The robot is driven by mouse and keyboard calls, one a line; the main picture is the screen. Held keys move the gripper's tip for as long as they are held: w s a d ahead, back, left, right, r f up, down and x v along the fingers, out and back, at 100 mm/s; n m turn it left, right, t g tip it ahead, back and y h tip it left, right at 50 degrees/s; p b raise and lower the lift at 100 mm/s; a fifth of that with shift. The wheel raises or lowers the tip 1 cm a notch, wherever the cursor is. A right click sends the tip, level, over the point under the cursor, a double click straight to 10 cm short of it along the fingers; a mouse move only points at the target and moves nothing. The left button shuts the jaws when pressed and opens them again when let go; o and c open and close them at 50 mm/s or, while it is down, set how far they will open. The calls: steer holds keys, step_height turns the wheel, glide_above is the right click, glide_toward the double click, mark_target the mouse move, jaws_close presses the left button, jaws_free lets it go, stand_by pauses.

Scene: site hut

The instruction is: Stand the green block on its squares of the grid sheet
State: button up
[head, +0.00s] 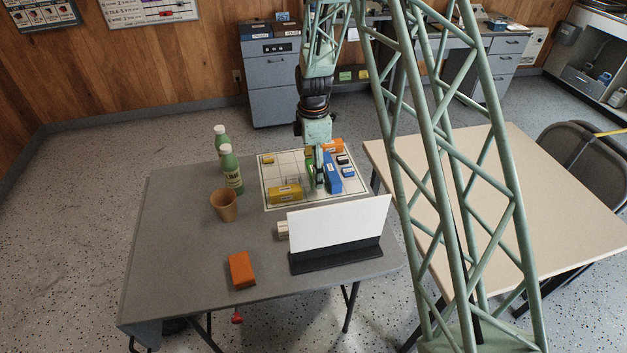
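The grid sheet (277,172) is a pale sheet with ruled squares on the grey table's far right part. My gripper (317,183) points down over the middle of the sheet. A narrow upright green shape, seemingly the green block (309,170), shows right at the fingers. The fingers partly hide it, and it is too small to tell whether they are closed on it or whether its base touches the sheet. On the sheet, a yellow block (285,194) lies at the near left, a blue block (332,173) just right of my gripper, and an orange block (332,146) behind.
A white upright panel on a dark base (338,224) stands just in front of the sheet. Green bottles (230,170) and a brown cup (223,205) stand left of it. An orange-red block (241,269) lies near the front. The grey table's left side (175,240) is clear.

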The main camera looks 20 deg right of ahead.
steer(key=shift+f, duration=0.15)
steer(key=shift+f+b, duration=0.35)
steer(key=shift+f, duration=1.35)
steer(key=shift+f, duration=0.2)
steer(key=o, duration=0.9)
steer(key=shift+r, duration=0.2)
steer(key=shift+r+p, duration=1)
steer(key=shift+r, duration=5)
